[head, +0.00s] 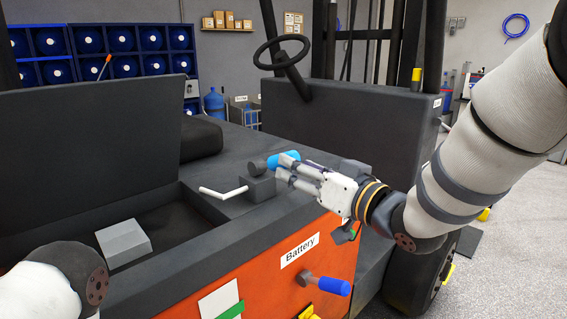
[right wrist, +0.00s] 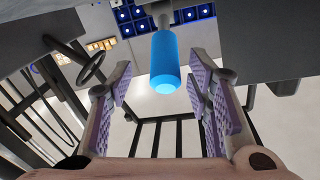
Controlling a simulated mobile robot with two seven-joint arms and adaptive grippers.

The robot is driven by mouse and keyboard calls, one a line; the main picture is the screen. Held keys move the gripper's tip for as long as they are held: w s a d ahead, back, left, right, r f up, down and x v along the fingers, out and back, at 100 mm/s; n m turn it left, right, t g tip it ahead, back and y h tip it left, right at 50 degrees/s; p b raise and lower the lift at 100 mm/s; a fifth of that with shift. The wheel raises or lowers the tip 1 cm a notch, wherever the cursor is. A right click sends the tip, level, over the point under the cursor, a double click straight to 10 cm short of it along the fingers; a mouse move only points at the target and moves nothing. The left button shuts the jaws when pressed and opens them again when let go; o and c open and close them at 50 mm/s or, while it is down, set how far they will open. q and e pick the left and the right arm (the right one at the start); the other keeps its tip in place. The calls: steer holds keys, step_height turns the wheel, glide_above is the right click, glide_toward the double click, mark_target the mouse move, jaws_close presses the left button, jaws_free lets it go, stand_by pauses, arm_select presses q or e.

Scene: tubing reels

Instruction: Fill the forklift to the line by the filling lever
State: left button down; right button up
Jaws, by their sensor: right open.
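The forklift has an orange side panel (head: 255,270) with a "Battery" label and a dark body. A blue cylindrical handle (head: 283,160) sits on a dark block on top, and it also shows in the right wrist view (right wrist: 166,65). My right gripper (head: 286,172) is open at the handle. In the right wrist view, the handle's rounded end lies between the two fingers (right wrist: 162,88), with gaps on both sides. A second blue-handled lever (head: 332,286) sticks out below the "Battery" label. I cannot tell which is the filling lever. My left gripper is out of view.
A pale bent bar (head: 223,191) sits by the open battery bay, which holds a grey block (head: 123,242). A white plate with a green strip (head: 222,302) is on the orange side. The steering wheel (head: 281,52) stands behind. Grey floor (head: 515,220) is clear at right.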

mark_target(273, 163)
steer(key=x, duration=0.4)
steer(key=shift+a+b, duration=0.3)
steer(key=shift+a, duration=0.15)
steer(key=shift+w+a, duration=0.2)
steer(key=shift+w, duration=0.15)
steer(key=shift+r, duration=0.1)
jaws_close()
